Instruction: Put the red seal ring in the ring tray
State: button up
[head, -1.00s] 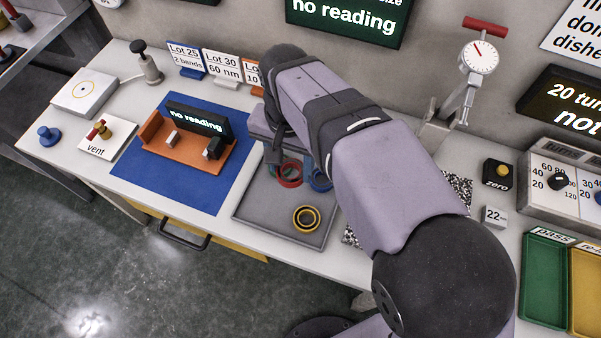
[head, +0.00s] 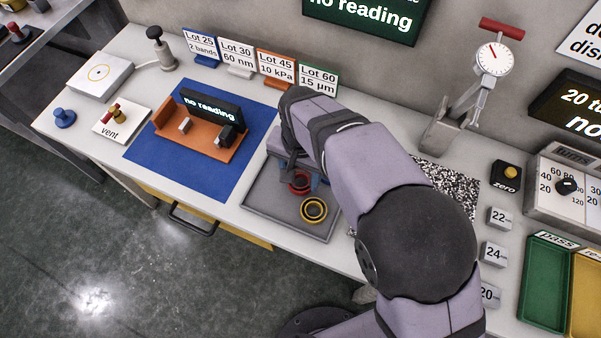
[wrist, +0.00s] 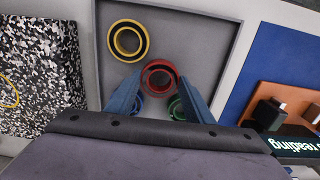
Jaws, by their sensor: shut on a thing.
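The red seal ring (wrist: 159,78) is between the tips of my gripper's blue fingers (wrist: 160,84) in the wrist view. My gripper is shut on it. In the head view the red ring (head: 300,184) shows partly behind my gripper, over the grey ring tray (head: 262,208). I cannot tell whether the ring touches the tray floor. The tray (wrist: 205,40) also shows in the wrist view. A yellow ring (wrist: 112,42) lies in it, left of the red one. A blue ring and a green ring (wrist: 176,110) are partly hidden by the fingers.
A blue mat (head: 150,165) with an orange fixture (head: 205,147) lies left of the tray. A speckled plate (head: 455,185) is to its right. A dial gauge stand (head: 445,135) rises behind. Green and yellow trays (head: 548,290) are at far right.

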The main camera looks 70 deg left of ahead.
jog(key=shift+f, duration=0.45)
jog(key=shift+f, duration=0.15)
jog(key=o, duration=1.1)
jog(key=shift+c, duration=0.2)
